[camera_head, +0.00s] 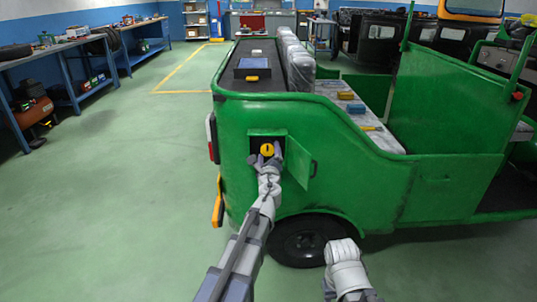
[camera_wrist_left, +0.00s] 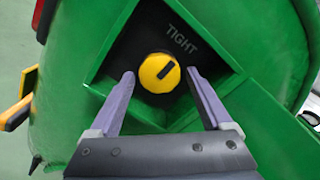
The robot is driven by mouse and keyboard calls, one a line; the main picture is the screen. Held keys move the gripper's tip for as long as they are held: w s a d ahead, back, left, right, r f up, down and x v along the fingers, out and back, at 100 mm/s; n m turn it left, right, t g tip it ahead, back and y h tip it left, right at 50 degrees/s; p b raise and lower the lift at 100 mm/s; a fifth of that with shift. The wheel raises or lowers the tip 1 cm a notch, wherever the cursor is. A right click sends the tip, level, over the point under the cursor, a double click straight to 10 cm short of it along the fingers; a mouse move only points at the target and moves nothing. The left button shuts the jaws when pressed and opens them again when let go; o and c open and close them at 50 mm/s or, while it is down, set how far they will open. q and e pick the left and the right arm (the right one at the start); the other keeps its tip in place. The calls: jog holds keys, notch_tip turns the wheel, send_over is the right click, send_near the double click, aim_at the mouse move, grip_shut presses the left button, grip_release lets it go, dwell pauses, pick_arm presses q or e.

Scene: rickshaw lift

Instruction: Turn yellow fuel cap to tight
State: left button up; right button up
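The yellow fuel cap (camera_head: 267,150) sits in a dark square recess in the green rickshaw's side. In the left wrist view the cap (camera_wrist_left: 159,73) carries a black mark slanting to the upper right, on the side of the word TIGHT (camera_wrist_left: 182,40). My left gripper (camera_head: 268,160) is at the recess. In the left wrist view its fingers (camera_wrist_left: 161,76) are open, one on each side of the cap, with a gap visible on both sides. My right arm shows at the bottom of the head view; its gripper (camera_head: 343,252) is seen from behind, its fingers not clear.
The small green fuel door (camera_head: 298,162) stands open to the right of the recess. The rickshaw body (camera_head: 360,185) fills the middle, with a rear wheel (camera_head: 303,241) below. Workbenches (camera_head: 60,48) line the left wall.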

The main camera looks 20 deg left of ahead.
pick_arm(q)
jog(key=shift+o, duration=0.3)
jog(key=v, duration=0.7)
jog(key=shift+s, duration=0.4)
jog(key=shift+d, duration=0.1)
